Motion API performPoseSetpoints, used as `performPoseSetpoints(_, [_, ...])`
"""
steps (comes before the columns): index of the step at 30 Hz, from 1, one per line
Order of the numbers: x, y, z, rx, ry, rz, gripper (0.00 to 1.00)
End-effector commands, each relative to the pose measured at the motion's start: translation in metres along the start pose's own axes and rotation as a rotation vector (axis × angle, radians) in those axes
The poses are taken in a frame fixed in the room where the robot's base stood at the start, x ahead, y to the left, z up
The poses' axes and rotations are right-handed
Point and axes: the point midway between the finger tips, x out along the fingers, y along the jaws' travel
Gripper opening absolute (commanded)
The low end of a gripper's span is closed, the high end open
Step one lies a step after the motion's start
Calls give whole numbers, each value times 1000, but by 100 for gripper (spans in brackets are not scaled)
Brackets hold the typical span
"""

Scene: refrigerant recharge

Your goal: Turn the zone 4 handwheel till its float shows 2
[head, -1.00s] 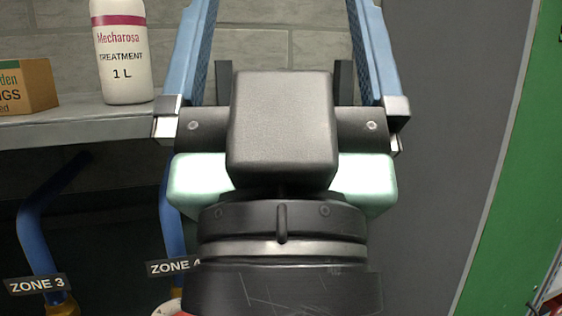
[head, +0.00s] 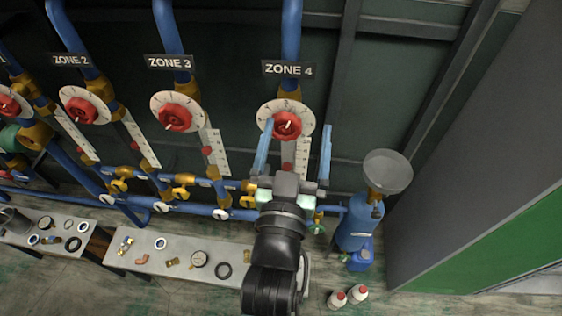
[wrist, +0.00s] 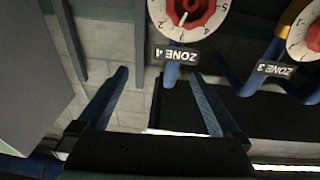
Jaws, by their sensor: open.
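The zone 4 handwheel (head: 287,125) is a red knob with a pale pointer, on a round white numbered dial (head: 268,109) under the ZONE 4 label (head: 289,68). It shows upside down at the top of the wrist view (wrist: 190,8). Below the dial is the zone 4 scale (head: 304,148) with a red float (head: 288,168), partly hidden by my gripper; its reading is too small to tell. My gripper (head: 297,125) is open and empty, its blue fingers appearing either side of handwheel and scale. In the wrist view the fingers (wrist: 158,75) are apart from the wheel.
Zone 3 handwheel (head: 175,117) and zone 2 handwheel (head: 82,110) stand to the left. Blue pipes with yellow valves (head: 182,193) run below. A low bench (head: 190,282) holds small parts. A blue cylinder (head: 357,226) and white bottles (head: 358,292) stand at right, near a grey panel (head: 470,150).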

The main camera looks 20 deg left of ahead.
Motion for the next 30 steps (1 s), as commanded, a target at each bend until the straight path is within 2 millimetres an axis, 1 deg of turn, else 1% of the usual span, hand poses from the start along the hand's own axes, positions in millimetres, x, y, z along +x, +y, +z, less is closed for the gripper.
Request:
performPoseSetpoints(1, [-13,-9,25,5,-47,-17,100])
performPoseSetpoints(3, [-26,-18,47,10,-84,-34,100])
performPoseSetpoints(6, [-38,-25,65,14,-114,-47,100])
performPoseSetpoints(10, [-40,-28,73,15,-125,-52,100])
performPoseSetpoints(14, [-30,-28,74,15,-122,-51,100])
performPoseSetpoints(30, [34,-31,82,13,-121,-51,100])
